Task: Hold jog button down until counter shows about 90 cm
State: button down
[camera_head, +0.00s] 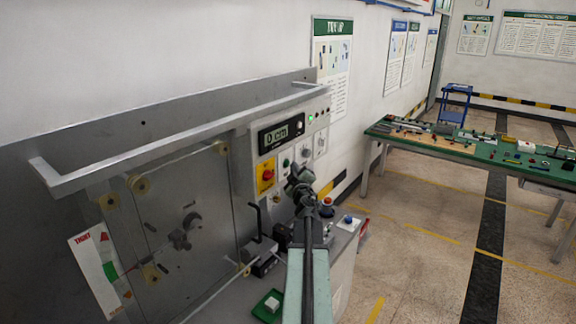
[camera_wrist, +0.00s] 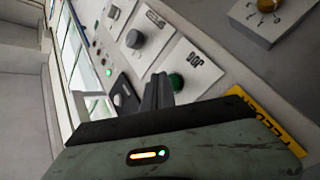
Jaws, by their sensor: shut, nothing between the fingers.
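The counter (camera_head: 282,132) is a black display on the grey control panel in the head view and appears to read "0 cm". The jog button (camera_wrist: 177,82) is green and sits by the label "JOG" in the wrist view. My gripper (camera_wrist: 158,76) is shut and empty, its fingertips just left of the green button in that view. I cannot tell if they touch it. In the head view my gripper (camera_head: 299,172) is in front of the panel's lower part and hides some of it.
A red-and-yellow switch (camera_head: 266,174) and grey knobs (camera_head: 320,142) are on the panel close to my gripper. A metal rail (camera_head: 180,143) runs along the machine at left. A green-topped bench (camera_head: 400,140) stands at right, with open floor before it.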

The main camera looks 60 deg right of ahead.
jog(key=shift+w, duration=0.65)
dwell(0.6)
jog(key=shift+s, duration=0.1)
dwell(5.2)
jog(key=shift+s, duration=3.25)
